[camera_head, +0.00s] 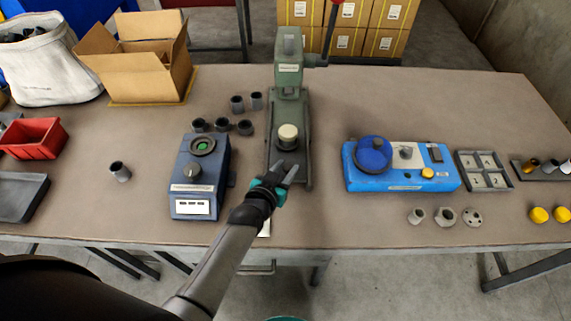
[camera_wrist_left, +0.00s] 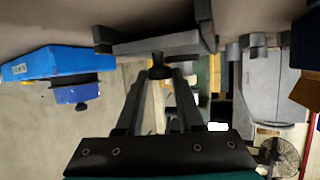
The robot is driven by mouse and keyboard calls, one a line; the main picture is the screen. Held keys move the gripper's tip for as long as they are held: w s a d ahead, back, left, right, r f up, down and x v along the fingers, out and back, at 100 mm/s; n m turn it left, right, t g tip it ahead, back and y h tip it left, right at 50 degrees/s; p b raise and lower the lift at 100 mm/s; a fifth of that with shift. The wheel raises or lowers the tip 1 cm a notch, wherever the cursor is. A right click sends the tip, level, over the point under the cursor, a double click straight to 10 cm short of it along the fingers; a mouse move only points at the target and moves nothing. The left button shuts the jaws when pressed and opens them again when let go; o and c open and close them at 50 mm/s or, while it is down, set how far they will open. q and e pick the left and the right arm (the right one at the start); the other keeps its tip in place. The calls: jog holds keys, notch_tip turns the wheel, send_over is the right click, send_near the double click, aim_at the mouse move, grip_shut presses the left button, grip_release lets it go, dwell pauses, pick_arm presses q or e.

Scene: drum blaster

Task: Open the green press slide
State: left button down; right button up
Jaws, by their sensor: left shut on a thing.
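The green press (camera_head: 289,75) stands upright at the middle of the table, with its base running toward me. A round pale-topped piece (camera_head: 288,132) sits on the base under the press head. My left gripper (camera_head: 286,172) is at the front end of the base, just in front of that piece. In the left wrist view its two fingers (camera_wrist_left: 159,82) are shut on a small dark knob (camera_wrist_left: 160,68) below a grey plate (camera_wrist_left: 158,44), which looks like the front of the slide. The fingers hide most of the knob in the head view. My right gripper is not in view.
A dark blue device (camera_head: 200,180) stands close on the left, with several dark cups (camera_head: 245,127) behind it. A blue machine (camera_head: 400,180) with a round blue lid stands on the right. The table between the press and the blue machine is clear.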

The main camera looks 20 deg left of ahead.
pick_arm(q)
jog(key=c, duration=1)
grip_release()
jog(key=o, duration=0.5)
jog(key=shift+c, duration=0.2)
jog(key=p+v, duration=0.3)
jog(key=v, duration=1.2)
jog(key=shift+p, duration=0.3)
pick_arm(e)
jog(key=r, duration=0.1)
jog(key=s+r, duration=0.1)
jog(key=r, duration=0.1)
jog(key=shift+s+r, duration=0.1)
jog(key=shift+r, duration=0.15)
pick_arm(q)
jog(key=shift+s, duration=0.1)
jog(key=shift+r, duration=0.1)
